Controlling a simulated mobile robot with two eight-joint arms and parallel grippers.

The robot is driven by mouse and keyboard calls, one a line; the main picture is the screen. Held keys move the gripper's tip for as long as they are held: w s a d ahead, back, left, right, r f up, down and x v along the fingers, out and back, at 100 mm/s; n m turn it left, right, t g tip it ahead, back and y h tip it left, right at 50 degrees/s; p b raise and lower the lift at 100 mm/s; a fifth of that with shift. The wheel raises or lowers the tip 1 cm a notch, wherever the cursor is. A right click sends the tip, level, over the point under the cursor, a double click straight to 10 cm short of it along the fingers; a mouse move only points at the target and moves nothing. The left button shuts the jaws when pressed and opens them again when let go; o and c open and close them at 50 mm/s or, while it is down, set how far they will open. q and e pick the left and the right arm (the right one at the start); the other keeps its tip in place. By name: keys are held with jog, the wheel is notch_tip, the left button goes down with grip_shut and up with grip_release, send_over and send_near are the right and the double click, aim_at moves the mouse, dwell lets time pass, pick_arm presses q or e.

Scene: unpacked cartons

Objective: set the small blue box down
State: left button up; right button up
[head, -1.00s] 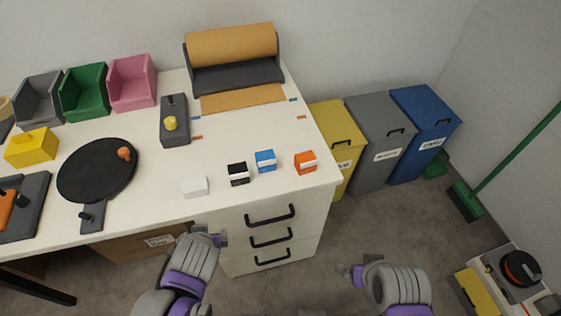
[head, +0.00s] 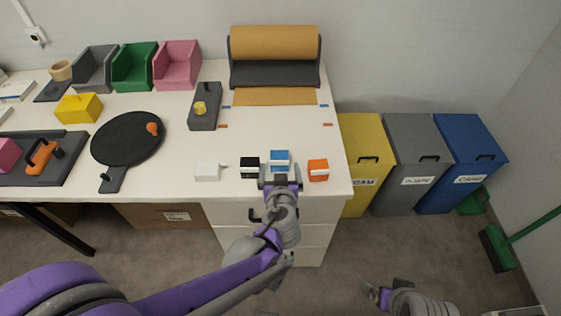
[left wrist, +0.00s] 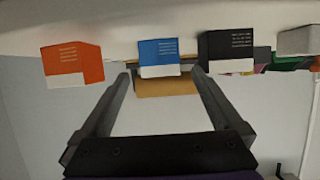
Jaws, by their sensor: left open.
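The small blue box (head: 280,157) with a white band stands on the white table near its front edge, between a black box and an orange box. My left gripper (head: 280,184) is open at the table's front edge, just in front of the blue box. In the left wrist view the blue box (left wrist: 158,54) shows upside down between the two spread fingertips (left wrist: 160,76), with a gap on each side. No finger is seen touching it. My right gripper (head: 376,293) is low over the floor at the right; its jaws are too small to read.
The black box (head: 250,170) and orange box (head: 318,173) flank the blue one closely. A white box (head: 207,172) stands further left. A paper roll holder (head: 275,70) is behind. Yellow, grey and blue bins (head: 468,160) stand right of the table.

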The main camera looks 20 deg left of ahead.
aim_at(280, 162)
pick_arm(q)
jog(key=b+x, duration=0.1)
jog(key=x, duration=0.5)
jog(key=shift+w+r, duration=0.1)
jog(key=shift+r, duration=0.05)
jog(key=c, duration=1.4)
